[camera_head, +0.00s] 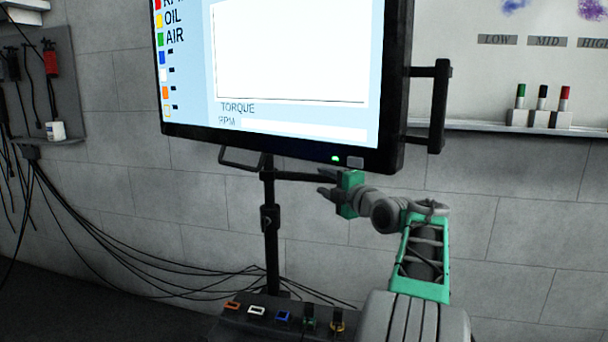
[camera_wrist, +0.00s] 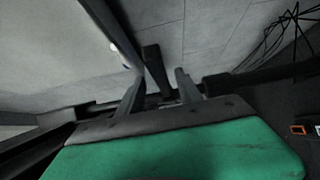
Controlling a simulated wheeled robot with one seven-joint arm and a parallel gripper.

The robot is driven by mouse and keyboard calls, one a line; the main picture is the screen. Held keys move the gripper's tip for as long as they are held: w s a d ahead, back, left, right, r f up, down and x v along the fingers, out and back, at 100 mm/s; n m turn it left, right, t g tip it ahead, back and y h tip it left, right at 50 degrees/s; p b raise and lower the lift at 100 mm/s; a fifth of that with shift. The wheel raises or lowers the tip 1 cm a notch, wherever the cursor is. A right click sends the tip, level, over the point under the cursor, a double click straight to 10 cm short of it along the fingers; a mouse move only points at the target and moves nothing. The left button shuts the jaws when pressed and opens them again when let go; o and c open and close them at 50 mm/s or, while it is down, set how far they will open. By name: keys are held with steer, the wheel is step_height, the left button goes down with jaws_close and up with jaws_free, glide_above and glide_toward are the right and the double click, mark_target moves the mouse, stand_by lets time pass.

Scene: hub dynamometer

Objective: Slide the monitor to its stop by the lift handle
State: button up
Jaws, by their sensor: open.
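The monitor (camera_head: 270,139) hangs upright on a black stand post (camera_head: 271,225), its lit screen facing me. A black bar handle (camera_head: 243,162) juts below its lower left edge, and a taller handle (camera_head: 438,105) stands on its right side. I cannot tell by name which is the lift handle. My gripper (camera_head: 323,183) is open just below the monitor's lower edge, right of the post, fingers pointing left. In the wrist view, a dark bar (camera_wrist: 156,68) shows between or just beyond my open fingers (camera_wrist: 158,82); contact cannot be told.
A dark console (camera_head: 270,322) with several coloured switches stands below the post. Loose cables (camera_head: 110,235) hang along the grey wall at left.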

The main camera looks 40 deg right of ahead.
mark_target(311, 176)
steer(key=w, duration=0.7)
steer(key=shift+d+b, duration=0.35)
jaws_close()
stand_by(0.9)
